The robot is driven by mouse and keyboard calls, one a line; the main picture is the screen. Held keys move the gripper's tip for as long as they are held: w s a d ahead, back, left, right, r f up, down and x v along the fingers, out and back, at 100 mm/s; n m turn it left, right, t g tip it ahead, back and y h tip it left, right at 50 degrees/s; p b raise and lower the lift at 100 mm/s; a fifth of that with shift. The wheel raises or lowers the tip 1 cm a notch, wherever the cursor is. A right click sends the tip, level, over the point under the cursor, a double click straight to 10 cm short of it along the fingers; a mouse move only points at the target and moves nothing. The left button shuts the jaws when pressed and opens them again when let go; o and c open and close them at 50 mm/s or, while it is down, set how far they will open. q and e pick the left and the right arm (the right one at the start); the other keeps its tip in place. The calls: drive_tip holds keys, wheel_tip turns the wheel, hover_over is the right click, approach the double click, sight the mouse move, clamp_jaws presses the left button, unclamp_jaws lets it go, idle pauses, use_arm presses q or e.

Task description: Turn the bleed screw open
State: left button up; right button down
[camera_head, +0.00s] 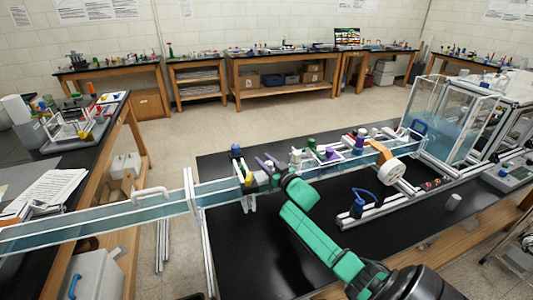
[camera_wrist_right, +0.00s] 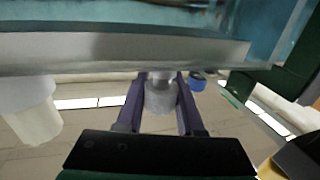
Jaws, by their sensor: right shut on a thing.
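My right gripper (camera_wrist_right: 160,100) has purple fingers, one on each side of a pale grey cylindrical piece, which I take to be the bleed screw (camera_wrist_right: 160,92). The fingers are shut on it. The piece sits at the lower edge of a long clear water channel (camera_wrist_right: 120,48), whose grey rail crosses the wrist view. The screw itself is hidden in the head view. How far it is turned cannot be told. My left gripper is in neither view.
A white cylinder (camera_wrist_right: 32,112) hangs beside the gripper at left, and a blue knob (camera_wrist_right: 197,81) is close at right. Several coloured fittings line the channel. A clear tank (camera_head: 452,115) stands at the right end. The black table top (camera_head: 250,262) is bare in front.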

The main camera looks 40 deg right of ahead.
drive_tip(key=shift+f+n+y, duration=0.1)
drive_tip(key=shift+n+y, duration=0.5)
drive_tip(key=shift+y, duration=0.2)
drive_tip(key=n+y+b, duration=0.2)
drive_tip(key=y+b, duration=0.1)
drive_tip(key=a+n+g+y+b, duration=0.1)
drive_tip(key=n+y+b, duration=0.1)
drive_tip(key=y+b, duration=0.1)
drive_tip(key=shift+s+a+f+b, duration=0.1)
drive_tip(key=shift+f+b, duration=0.1)
drive_tip(key=shift+b, duration=0.45)
drive_tip(key=shift+a+r+n+g+y+b, duration=0.2)
drive_tip(key=shift+n+g+y+b, duration=0.15)
drive_tip(key=shift+y+b, duration=0.45)
drive_tip(key=c, duration=0.8)
unclamp_jaws()
drive_tip(key=shift+o, duration=1.3)
drive_tip(key=shift+w, duration=0.2)
